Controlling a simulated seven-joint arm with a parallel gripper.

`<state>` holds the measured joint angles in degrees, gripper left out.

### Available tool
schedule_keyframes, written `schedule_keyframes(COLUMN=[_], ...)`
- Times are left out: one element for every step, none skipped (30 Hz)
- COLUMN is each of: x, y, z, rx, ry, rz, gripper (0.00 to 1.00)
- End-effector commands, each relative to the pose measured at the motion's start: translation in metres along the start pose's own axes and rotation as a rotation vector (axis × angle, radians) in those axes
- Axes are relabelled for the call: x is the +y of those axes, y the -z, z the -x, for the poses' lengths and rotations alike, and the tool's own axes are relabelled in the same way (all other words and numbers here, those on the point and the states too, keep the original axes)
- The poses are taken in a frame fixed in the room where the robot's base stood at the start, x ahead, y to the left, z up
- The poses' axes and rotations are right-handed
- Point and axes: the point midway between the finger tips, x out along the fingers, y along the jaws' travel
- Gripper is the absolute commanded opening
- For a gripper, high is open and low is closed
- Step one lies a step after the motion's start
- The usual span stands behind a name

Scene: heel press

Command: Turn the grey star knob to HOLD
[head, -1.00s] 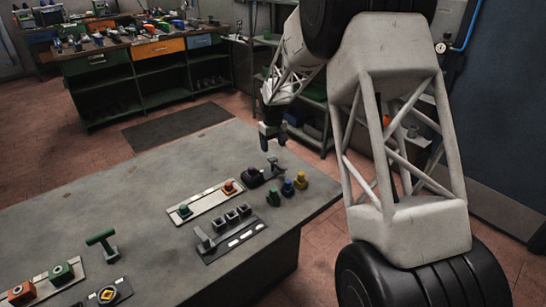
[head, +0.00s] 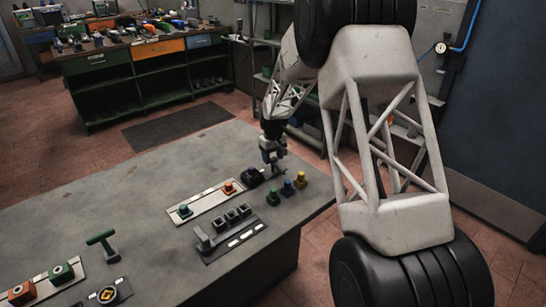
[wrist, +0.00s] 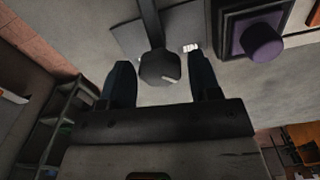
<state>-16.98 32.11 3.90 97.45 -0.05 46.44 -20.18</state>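A grey knob-like piece (wrist: 160,68) on a grey stem stands between my fingers in the wrist view. I take it for the star knob, but its star shape and any HOLD mark cannot be made out. In the head view my gripper (head: 273,164) is down at the far right end of the bench and largely hides this piece. My gripper also shows in the wrist view (wrist: 160,80), open, with a gap on each side of the grey piece.
A purple knob on a dark box (head: 252,177) stands close beside my gripper. A panel of grey switches (head: 232,232) and a green T-handle (head: 102,238) are on the bench (head: 110,200). The bench's left-back area is bare.

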Motion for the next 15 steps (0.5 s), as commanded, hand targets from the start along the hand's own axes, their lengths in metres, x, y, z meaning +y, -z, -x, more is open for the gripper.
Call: schedule_keyframes(x=[-0.0001,-0.0001,0.0,-0.0001,-0.0001,-0.0001,-0.0001,-0.0002,-0.0002,-0.0002,-0.0003,-0.0003,-0.0003,-0.0003,-0.0004], y=[0.0,0.0,0.0,0.0,0.0,0.0,0.0,0.0,0.0,0.0,0.0,0.0,0.0,0.0,0.0], z=[0.0001,0.0001,0.0001,0.0001,0.0001,0.0001,0.0001,0.0001,0.0002,0.0002,0.0002,0.0002,0.0002,0.0002,0.0003], rx=[0.0,0.0,0.0,0.0,0.0,0.0,0.0,0.0,0.0,0.0,0.0,0.0,0.0,0.0,0.0], ry=[0.0,0.0,0.0,0.0,0.0,0.0,0.0,0.0,0.0,0.0,0.0,0.0,0.0,0.0,0.0], rz=[0.0,0.0,0.0,0.0,0.0,0.0,0.0,0.0,0.0,0.0,0.0,0.0,-0.001,-0.001,-0.004], gripper=[0.49,0.44,0.38,0.34,0.29,0.23,0.18,0.14,0.08,0.03,0.01,0.01,0.01,0.01,0.01])
